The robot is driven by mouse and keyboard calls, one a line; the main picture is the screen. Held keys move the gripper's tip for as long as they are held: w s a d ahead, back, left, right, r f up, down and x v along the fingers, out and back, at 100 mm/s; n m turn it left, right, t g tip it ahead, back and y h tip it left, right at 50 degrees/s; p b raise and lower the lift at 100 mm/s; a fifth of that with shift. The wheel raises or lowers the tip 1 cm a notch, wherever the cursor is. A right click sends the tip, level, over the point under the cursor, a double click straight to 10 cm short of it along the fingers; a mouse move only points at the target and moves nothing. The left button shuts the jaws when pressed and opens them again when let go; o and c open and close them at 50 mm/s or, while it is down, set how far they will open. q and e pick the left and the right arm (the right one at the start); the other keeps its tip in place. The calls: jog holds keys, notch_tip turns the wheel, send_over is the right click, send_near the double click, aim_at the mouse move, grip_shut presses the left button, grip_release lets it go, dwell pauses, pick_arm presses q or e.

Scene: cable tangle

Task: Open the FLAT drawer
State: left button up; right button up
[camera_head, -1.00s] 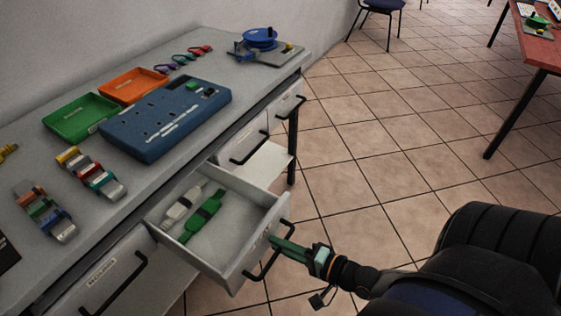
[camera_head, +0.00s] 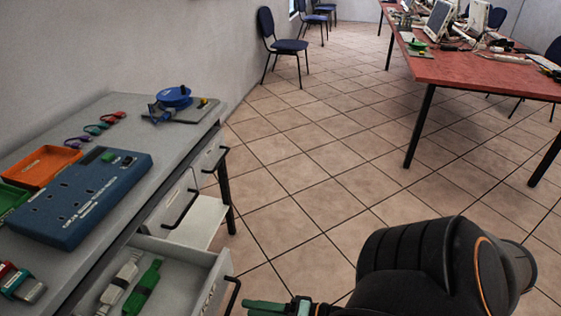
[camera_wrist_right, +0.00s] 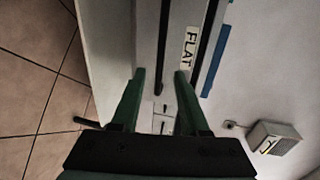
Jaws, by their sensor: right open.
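A drawer (camera_head: 213,268) stands pulled out from the grey bench at the lower left of the head view, with its black handle (camera_head: 234,292) on its front. Its label is too small to read there. In the right wrist view a FLAT label (camera_wrist_right: 190,48) shows on a drawer front, with a dark bar (camera_wrist_right: 164,45) beside it. My right gripper (camera_head: 262,306) is at the bottom edge, just right of the handle and seemingly apart from it. In the wrist view its green fingers (camera_wrist_right: 157,98) are spread with nothing clearly held between them. My left gripper is out of view.
The open drawer holds a white cable item (camera_head: 120,282) and a green one (camera_head: 145,288). Another drawer (camera_head: 212,158) is farther along the bench. A blue power strip (camera_head: 85,195) and blue reel (camera_head: 174,97) lie on top. Floor to the right is clear up to the red table (camera_head: 470,75).

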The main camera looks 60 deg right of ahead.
jog(key=v, duration=0.5)
jog(key=shift+s+d+p, duration=0.15)
jog(key=shift+s+p, duration=0.2)
